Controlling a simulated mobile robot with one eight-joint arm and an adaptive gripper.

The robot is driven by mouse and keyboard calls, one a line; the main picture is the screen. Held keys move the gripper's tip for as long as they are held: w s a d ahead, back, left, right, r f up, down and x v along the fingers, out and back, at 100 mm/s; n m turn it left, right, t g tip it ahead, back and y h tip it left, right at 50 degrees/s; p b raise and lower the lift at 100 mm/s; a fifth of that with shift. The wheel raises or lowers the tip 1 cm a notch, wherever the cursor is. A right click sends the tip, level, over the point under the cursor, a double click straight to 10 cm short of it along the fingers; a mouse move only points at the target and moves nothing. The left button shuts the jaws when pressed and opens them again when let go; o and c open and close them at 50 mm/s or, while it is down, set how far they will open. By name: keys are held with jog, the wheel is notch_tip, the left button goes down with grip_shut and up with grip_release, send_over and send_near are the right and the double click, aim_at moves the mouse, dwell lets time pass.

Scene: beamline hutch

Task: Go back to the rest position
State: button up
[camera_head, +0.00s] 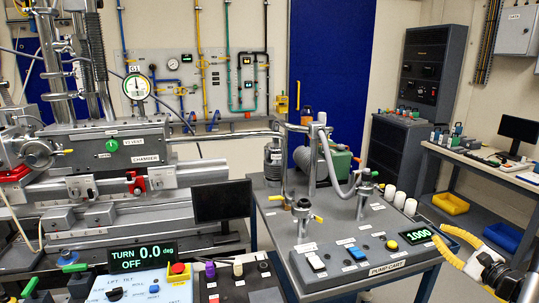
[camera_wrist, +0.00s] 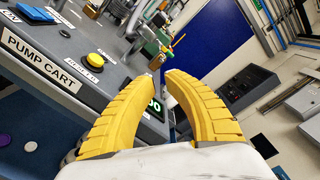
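My gripper (camera_head: 438,234) is at the right in the head view, beside the right edge of the pump cart (camera_head: 340,278), close to its green-lit display reading 1000 (camera_head: 420,235). In the wrist view, the two yellow fingers of my gripper (camera_wrist: 161,78) curve inward, with a narrow gap between their tips. Nothing shows between them. Part of the display (camera_wrist: 155,107) shows behind the fingers. The cart's yellow button (camera_wrist: 97,59) is left of the fingers, apart from them.
The pump cart's top carries valves, hoses and switches. A chamber bench (camera_head: 130,165) and a control panel (camera_head: 150,287) stand at the left. A grey rack (camera_head: 432,70) and a side table (camera_head: 475,165) with a monitor (camera_head: 519,130) are at the right. Yellow and blue bins sit below the table.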

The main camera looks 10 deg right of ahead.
jog(key=w+a+n, duration=0.1)
jog(key=a, duration=0.1)
jog(key=w+a+g+y, duration=0.1)
jog(key=a, duration=0.1)
jog(key=w+a+r+n, duration=0.1)
jog(key=a, duration=0.2)
jog(key=shift+w+r+n+g, duration=0.1)
jog(key=shift+w+n+g, duration=0.1)
jog(key=shift+n+g, duration=0.15)
jog(key=s+a+r+n+g+y, duration=0.2)
jog(key=a+n+g, duration=0.5)
jog(key=a, duration=1.5)
jog(key=s+a+f+n+g+h, duration=0.1)
jog(key=s+a+n+h, duration=0.1)
jog(key=s+a+n, duration=0.5)
jog(key=s+a+f+n+g+h, duration=0.1)
jog(key=s+a+n, duration=0.5)
jog(key=s, duration=0.6)
jog(key=shift+s+a+f+n+h, duration=0.2)
jog(key=shift+a+n+h, duration=0.15)
jog(key=shift+n+h, duration=0.35)
